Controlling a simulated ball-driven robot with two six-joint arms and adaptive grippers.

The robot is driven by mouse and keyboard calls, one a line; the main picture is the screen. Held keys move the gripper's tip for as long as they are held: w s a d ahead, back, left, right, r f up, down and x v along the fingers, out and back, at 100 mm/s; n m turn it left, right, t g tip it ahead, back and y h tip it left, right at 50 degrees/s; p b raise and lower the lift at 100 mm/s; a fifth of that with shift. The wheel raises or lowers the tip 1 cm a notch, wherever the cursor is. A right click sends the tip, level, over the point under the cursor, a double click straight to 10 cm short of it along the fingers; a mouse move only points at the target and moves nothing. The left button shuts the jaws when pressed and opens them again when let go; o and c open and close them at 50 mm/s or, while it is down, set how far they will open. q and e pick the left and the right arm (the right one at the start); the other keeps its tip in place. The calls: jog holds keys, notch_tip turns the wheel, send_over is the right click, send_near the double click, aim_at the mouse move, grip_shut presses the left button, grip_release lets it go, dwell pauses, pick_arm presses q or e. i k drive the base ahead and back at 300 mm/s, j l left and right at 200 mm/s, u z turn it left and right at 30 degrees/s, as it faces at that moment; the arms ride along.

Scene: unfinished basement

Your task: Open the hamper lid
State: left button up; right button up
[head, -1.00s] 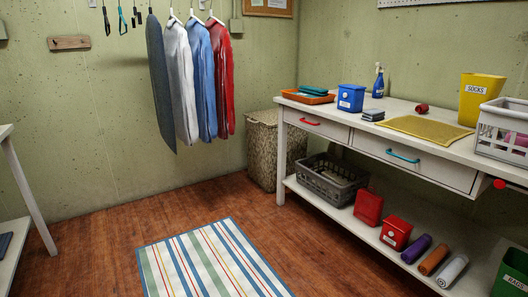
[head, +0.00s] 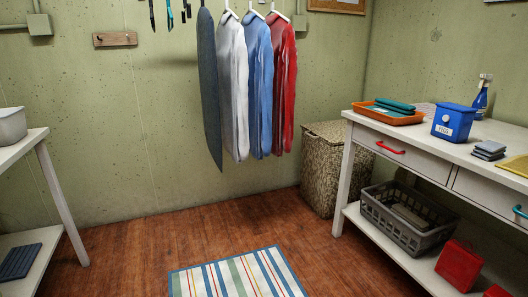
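The hamper (head: 324,180) is a tall woven box in mottled beige and brown. It stands on the floor against the back wall, in the corner left of the workbench. Its lid (head: 336,131) lies flat on top and looks shut. The workbench leg and top hide part of its right side. The red shirt hangs just to its left and above. Neither of my grippers shows in the head view.
The workbench (head: 400,135) with a lower shelf fills the right side. Hanging shirts (head: 258,90) and an ironing board (head: 209,95) are left of the hamper. A striped rug (head: 235,275) lies on the open wooden floor. A white table (head: 25,150) stands at left.

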aim_at(333, 133)
jog(key=i+z, duration=0.2)
jog(key=i, duration=0.6)
jog(key=i+z, duration=0.2)
jog(key=i, duration=0.55)
